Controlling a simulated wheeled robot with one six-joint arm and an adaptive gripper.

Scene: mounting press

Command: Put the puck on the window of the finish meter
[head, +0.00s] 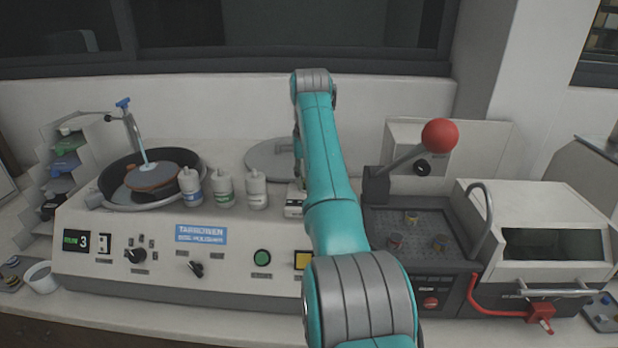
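A small white box (294,203), which looks like the finish meter, stands on the polisher's top just left of my arm. My arm covers part of it, and I cannot make out its window. I cannot tell which puck is meant. My gripper is hidden behind my arm near the white box; only a thin dark sliver shows there. I cannot see its fingers or whether it holds anything.
A polisher bowl (189,158) with a blue-handled post stands at left, beside three white bottles (223,190). The red-knobbed lever (440,135) rises over the press. A white-hooded machine (540,215) stands at right.

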